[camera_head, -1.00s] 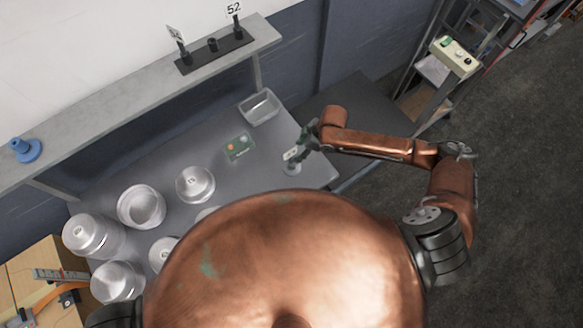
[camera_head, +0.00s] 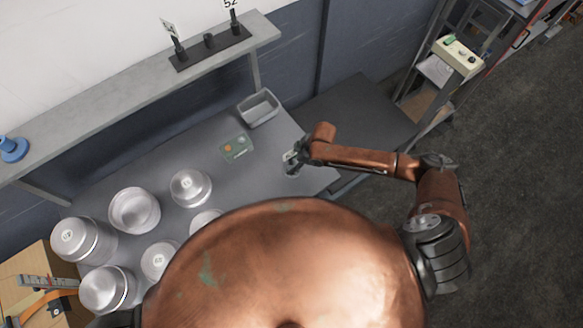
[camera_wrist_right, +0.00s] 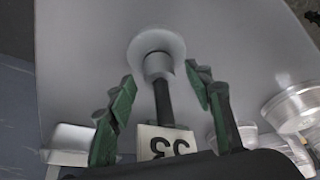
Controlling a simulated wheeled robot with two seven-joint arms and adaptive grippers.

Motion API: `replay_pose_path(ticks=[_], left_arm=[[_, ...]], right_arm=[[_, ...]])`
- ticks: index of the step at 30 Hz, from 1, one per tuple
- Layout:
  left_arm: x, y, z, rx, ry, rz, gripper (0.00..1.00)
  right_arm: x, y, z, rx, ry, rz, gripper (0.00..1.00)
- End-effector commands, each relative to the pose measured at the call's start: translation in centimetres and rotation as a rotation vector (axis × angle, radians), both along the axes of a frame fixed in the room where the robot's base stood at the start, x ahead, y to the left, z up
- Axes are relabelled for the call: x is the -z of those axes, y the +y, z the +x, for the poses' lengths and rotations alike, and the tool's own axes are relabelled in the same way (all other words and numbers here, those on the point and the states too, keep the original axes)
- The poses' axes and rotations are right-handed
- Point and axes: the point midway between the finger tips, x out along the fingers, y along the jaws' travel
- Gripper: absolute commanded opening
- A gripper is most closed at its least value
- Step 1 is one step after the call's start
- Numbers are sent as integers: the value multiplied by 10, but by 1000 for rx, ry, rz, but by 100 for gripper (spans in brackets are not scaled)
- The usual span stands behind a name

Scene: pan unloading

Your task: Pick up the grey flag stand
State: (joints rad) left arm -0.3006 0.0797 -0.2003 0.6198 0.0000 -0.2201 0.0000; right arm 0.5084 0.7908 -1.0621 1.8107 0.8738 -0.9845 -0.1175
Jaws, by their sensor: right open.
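The grey flag stand (camera_wrist_right: 156,42) stands on the grey table, with a round light grey base, a black pole and a white card (camera_wrist_right: 165,142) reading 33, upside down in the right wrist view. In the head view the flag stand (camera_head: 292,169) is small and partly hidden by my right gripper, near the table's right end. My right gripper (camera_wrist_right: 160,76) is open, with one green-padded finger on each side of the pole. Gaps show between the fingers and the pole. My left gripper is not in view.
Several silver pans (camera_head: 134,211) stand on the table's left part. A green card (camera_head: 236,147) and a grey tray (camera_head: 258,107) lie towards the back. A shelf (camera_head: 110,112) runs along the wall with a black flag holder (camera_head: 210,50) and a blue stand (camera_head: 13,150).

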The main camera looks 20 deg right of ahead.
Motion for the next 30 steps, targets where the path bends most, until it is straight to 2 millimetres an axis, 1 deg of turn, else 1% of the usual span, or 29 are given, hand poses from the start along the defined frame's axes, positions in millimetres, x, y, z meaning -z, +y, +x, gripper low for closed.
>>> replay_pose_path(ticks=[1,4,12,14,30], left_arm=[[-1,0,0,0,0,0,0],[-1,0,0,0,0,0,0],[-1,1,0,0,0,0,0],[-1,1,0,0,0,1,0],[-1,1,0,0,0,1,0]], right_arm=[[7,3,2,2,1,-1,48],[15,6,3,1,0,1,48],[18,7,4,-1,-1,-1,48],[18,7,4,-1,-1,-1,44],[18,6,4,0,-1,0,7]])
